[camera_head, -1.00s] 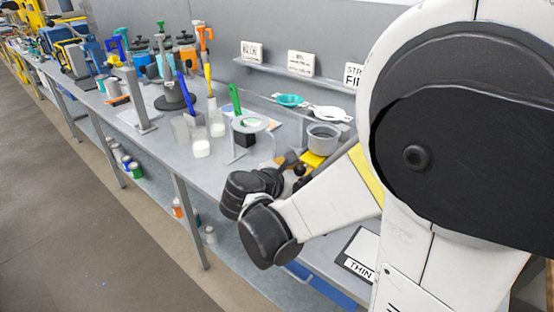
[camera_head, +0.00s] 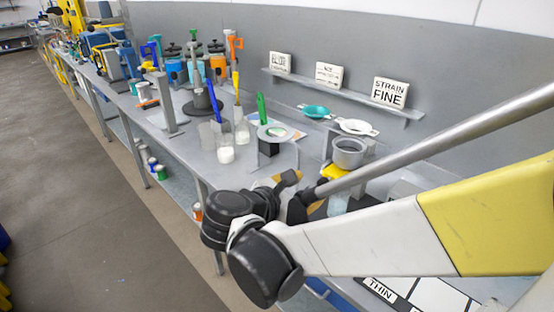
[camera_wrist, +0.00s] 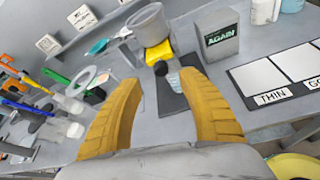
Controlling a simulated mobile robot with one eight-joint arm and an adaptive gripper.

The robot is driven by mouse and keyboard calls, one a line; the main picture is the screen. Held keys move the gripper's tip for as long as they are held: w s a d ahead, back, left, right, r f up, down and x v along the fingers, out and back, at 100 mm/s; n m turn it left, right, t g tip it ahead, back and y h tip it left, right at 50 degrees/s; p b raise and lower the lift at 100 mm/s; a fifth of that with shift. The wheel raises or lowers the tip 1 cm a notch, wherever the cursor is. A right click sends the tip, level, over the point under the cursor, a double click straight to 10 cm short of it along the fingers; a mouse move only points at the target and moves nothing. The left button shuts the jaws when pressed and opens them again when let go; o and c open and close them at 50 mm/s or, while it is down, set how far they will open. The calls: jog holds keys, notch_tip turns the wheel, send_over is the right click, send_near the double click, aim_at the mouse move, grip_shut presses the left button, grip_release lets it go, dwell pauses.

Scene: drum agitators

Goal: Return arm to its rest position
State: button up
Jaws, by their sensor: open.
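My gripper (camera_wrist: 162,108) shows in the wrist view as two yellow ribbed fingers, wide apart with nothing held between them. Beyond the fingertips are a grey cup (camera_wrist: 150,30) over a yellow piece (camera_wrist: 158,55) and a small clear vessel (camera_wrist: 172,79) on a dark mat. In the head view my gripper (camera_head: 290,190) is partly hidden by my own black wrist joints and sits over the bench front, near the grey cup (camera_head: 348,151). My white and yellow arm link reaches in from the right.
The grey bench (camera_head: 185,150) holds paint tools, containers and a ring stand (camera_head: 275,132). A wall shelf (camera_head: 340,92) carries signs, one reading STRAIN FINE (camera_head: 390,92). A box marked AGAIN (camera_wrist: 219,40) and a THIN card (camera_wrist: 265,78) lie right of the gripper.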

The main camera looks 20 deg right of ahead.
jog(key=shift+v, duration=1.1)
jog(key=s+f+m+y, duration=0.4)
jog(key=f+m+y, duration=0.2)
jog(key=m, duration=0.2)
jog(key=s+a+m+t+y, duration=0.1)
jog(key=s+a+m+y, duration=0.2)
jog(key=m, duration=0.9)
jog(key=shift+s+a+r+y, duration=0.4)
jog(key=shift+a+y, duration=1.2)
jog(key=shift+a, duration=1.05)
jog(key=shift+w, duration=0.1)
